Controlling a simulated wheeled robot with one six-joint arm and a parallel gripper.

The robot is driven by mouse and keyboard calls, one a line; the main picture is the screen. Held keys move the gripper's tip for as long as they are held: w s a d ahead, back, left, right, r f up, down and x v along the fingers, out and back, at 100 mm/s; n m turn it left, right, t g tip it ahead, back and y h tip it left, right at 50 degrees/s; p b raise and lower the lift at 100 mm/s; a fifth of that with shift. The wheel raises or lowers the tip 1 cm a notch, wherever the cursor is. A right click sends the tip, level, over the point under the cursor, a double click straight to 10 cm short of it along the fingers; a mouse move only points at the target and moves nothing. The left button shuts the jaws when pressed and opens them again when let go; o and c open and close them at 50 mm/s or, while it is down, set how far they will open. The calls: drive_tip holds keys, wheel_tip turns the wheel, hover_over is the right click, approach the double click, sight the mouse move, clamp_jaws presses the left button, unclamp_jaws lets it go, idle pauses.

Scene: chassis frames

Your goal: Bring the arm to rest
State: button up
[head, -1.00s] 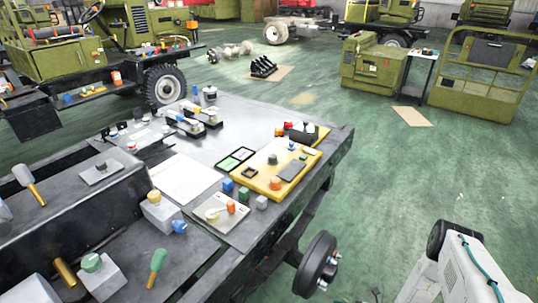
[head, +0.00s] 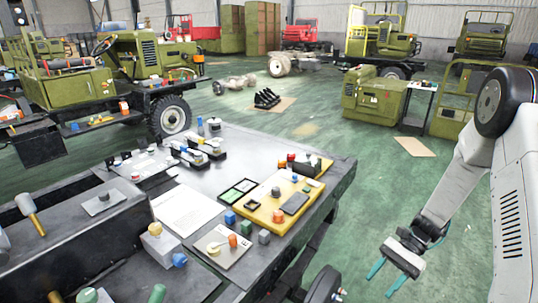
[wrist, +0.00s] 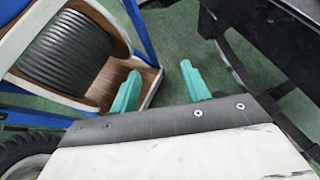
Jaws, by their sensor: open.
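My gripper (head: 390,280) is at the lower right of the head view, pointing down over the green floor (head: 375,215). Its two teal fingers are apart with nothing between them. It is to the right of the workbench and touches nothing that I can see. My white and grey arm bends down from the right edge of the picture. In the wrist view the two open fingers (wrist: 160,85) show from behind, with green floor between and beyond them.
The dark workbench (head: 290,160) carries a yellow tray (head: 258,215), a white sheet (head: 185,212) and several small parts. In the wrist view a black ribbed spool (wrist: 72,48) is at left. Open floor lies right of the bench.

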drive_tip(key=s+a+r+n+t+h, duration=0.1)
drive_tip(key=s+r+n+t+h, duration=0.1)
drive_tip(key=s+r, duration=0.4)
drive_tip(key=s+a+r+n+t+h, duration=0.1)
drive_tip(key=s+r+n+t+h, duration=0.2)
drive_tip(key=s+r, duration=0.4)
drive_tip(key=s+a+r+n+t+h, duration=0.1)
drive_tip(key=s+r+n+h, duration=0.4)
drive_tip(key=r, duration=1.1)
drive_tip(key=shift+s+r+n+t, duration=0.25)
drive_tip(key=shift+s+n+t, duration=0.4)
drive_tip(key=shift+s, duration=0.3)
drive_tip(key=shift+s+a+r+t, duration=0.15)
drive_tip(key=shift+a+r+t, duration=0.2)
drive_tip(key=shift+r, duration=0.05)
drive_tip(key=shift+c, duration=1.4)
drive_tip(key=shift+f, duration=0.15)
